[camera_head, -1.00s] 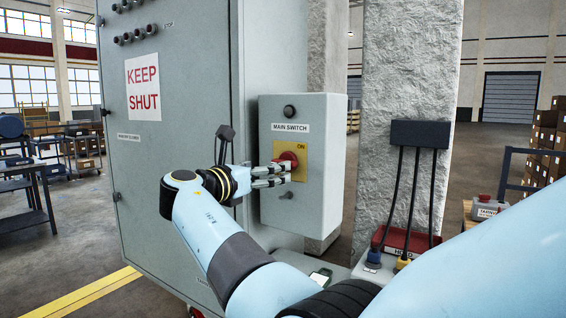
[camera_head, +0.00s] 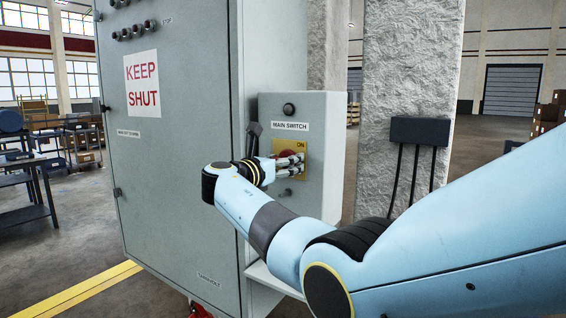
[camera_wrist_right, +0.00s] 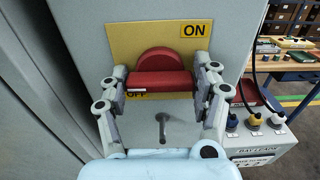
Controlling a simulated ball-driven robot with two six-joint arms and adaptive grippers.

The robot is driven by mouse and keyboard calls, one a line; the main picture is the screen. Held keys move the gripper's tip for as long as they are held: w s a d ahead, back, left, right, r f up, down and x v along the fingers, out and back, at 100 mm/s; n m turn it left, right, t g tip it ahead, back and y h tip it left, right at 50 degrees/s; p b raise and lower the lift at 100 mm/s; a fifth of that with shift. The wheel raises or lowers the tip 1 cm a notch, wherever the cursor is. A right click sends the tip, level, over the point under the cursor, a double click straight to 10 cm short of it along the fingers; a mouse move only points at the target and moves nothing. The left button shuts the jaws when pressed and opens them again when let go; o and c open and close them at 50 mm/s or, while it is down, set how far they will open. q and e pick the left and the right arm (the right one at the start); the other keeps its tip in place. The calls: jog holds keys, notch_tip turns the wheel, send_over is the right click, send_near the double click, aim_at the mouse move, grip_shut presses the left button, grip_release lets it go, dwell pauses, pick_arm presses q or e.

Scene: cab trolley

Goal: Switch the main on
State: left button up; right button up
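The main switch box (camera_head: 327,190) is a grey box on the side of the cabinet. Its label (camera_head: 290,126) reads MAIN SWITCH. A yellow plate (camera_wrist_right: 120,42) carries ON at upper right and a partly hidden OFF at lower left. The red switch handle (camera_wrist_right: 160,84) lies level across a round red knob (camera_wrist_right: 160,58). My right gripper (camera_head: 290,164) is at the switch. In the right wrist view its two fingers (camera_wrist_right: 161,88) sit at the left and right ends of the handle and appear to touch it. My left gripper is not in view.
The tall grey cabinet (camera_head: 180,190) with a KEEP SHUT sign stands left of the box. A black lever (camera_head: 253,134) is beside the box. A rough pillar (camera_head: 400,70) with a dark cable box (camera_head: 420,131) stands to the right. A grey lead unit (camera_wrist_right: 262,138) shows at lower right.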

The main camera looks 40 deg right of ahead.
jog(key=c, duration=0.6)
jog(key=m+b, duration=0.3)
jog(key=shift+f, duration=0.2)
jog(key=m+b, duration=1.1)
jog(key=b, duration=0.1)
jog(key=shift+f+m, duration=0.1)
jog(key=shift+m, duration=0.2)
jog(key=shift+m+b, duration=1.4)
jog(key=shift+m, duration=0.2)
jog(key=shift+r, duration=0.2)
jog(key=o, duration=1.2)
jog(key=shift+c, duration=0.2)
